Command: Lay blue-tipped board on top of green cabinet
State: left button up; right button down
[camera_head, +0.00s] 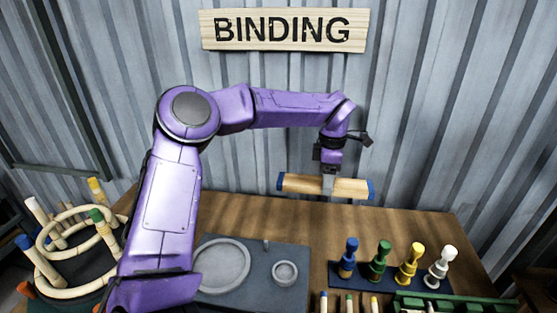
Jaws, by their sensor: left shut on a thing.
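The blue-tipped board (345,189) is a short piece of light wood with a blue end on each side. My left gripper (328,182) is shut on it near its middle and holds it roughly level, over the back part of the table. A green object (455,304) shows at the bottom right, cut off by the frame; I cannot tell if it is the green cabinet. The board is apart from it, up and to the left. My right gripper is not in view.
A rack (395,276) holds blue, green, yellow and white pegs. A dark plate (262,262) with round dishes lies at the middle front. A ring stand (75,250) with coloured-tipped sticks is at left. The wooden table (300,217) is clear at the back; a corrugated wall stands behind.

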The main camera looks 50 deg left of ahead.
pick_arm(q)
jog(key=b, duration=0.6)
send_over(318, 241)
notch_tip(318, 241, down, 7)
notch_tip(318, 241, down, 14)
jog(key=shift+r+b, duration=0.1)
jog(key=shift+b, duration=0.8)
jog(key=o, duration=1.2)
